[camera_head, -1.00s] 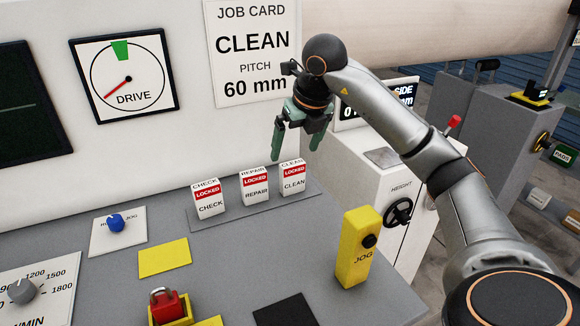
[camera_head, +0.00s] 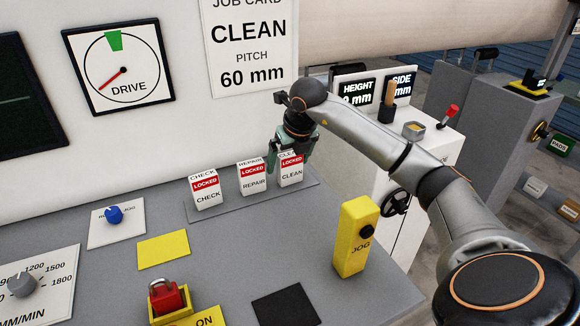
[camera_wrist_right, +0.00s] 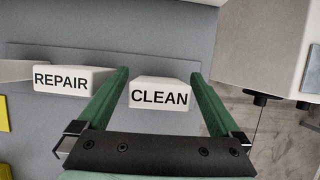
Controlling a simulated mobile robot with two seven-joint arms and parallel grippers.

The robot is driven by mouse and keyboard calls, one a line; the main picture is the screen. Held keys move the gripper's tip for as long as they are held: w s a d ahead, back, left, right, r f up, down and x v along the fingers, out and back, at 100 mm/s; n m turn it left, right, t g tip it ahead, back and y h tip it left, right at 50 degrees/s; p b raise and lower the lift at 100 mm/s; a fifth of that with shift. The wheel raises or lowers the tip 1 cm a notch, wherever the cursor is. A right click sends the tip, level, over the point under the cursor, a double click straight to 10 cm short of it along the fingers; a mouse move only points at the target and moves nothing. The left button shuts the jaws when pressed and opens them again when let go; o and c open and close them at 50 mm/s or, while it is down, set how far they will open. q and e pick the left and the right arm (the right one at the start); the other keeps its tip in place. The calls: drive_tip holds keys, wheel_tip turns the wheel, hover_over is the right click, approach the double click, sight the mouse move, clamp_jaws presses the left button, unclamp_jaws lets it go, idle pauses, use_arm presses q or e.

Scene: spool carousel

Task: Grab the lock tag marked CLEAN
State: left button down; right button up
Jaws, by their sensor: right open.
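The CLEAN lock tag (camera_head: 291,171) is a white block with a red LOCKED band, upright at the right end of a grey strip on the console. My right gripper (camera_head: 289,165) is open and sits down at this tag, with green fingers on either side of it. In the right wrist view, the CLEAN tag (camera_wrist_right: 160,94) lies between the two spread fingers (camera_wrist_right: 160,92), with gaps on both sides. Whether a finger touches it I cannot tell. My left gripper is not in view.
The REPAIR tag (camera_head: 252,178) stands close to the left of the CLEAN tag, and the CHECK tag (camera_head: 206,190) stands further left. A yellow JOG box (camera_head: 356,236) stands to the front right. A red padlock (camera_head: 165,297) is at the front. The wall with the job card (camera_head: 252,50) rises behind.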

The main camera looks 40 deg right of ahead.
drive_tip(key=shift+w+f, duration=0.15)
drive_tip(key=shift+f, duration=0.3)
drive_tip(key=c, duration=1.3)
drive_tip(key=shift+r, duration=0.15)
